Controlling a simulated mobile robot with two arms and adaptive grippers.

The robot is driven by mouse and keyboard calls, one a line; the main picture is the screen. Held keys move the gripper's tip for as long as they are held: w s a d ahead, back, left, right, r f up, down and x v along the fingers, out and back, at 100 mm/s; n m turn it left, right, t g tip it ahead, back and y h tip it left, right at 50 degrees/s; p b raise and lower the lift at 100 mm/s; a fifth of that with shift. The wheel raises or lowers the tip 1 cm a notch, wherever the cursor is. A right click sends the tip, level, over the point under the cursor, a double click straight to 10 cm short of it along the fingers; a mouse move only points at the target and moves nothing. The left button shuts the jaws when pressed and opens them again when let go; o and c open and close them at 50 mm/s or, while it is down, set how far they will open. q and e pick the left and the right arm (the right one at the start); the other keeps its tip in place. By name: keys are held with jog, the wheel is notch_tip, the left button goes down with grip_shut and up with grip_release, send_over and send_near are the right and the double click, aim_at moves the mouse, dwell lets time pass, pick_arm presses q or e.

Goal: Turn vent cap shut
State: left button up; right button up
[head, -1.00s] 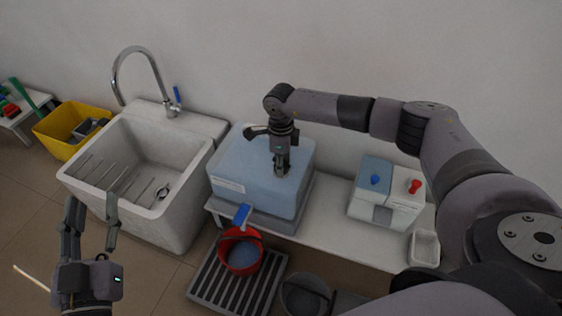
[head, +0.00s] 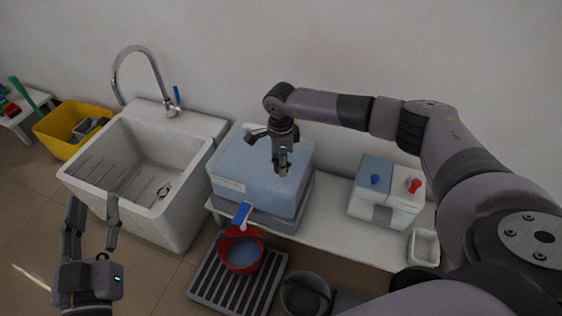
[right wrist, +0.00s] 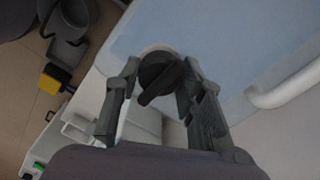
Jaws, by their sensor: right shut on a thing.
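The vent cap (right wrist: 158,72) is a dark round knob with a raised bar across it, on top of the pale blue translucent container (head: 232,165). My right gripper (head: 282,172) points down onto the container's top. In the right wrist view its two fingers (right wrist: 162,78) are on either side of the cap, shut on it. In the head view the gripper hides the cap. My left gripper (head: 93,210) is open and empty, low at the left in front of the sink.
A blue-handled tap (head: 241,214) at the container's front is above a red bucket (head: 238,262) on a slatted grey grate (head: 207,283). A white sink (head: 190,190) stands left. A box with blue and red knobs (head: 387,190) stands right on the white bench (head: 330,225).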

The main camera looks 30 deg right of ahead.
jog(key=o, duration=1.1)
jog(key=shift+o, duration=0.2)
notch_tip(320, 180, up, 12)
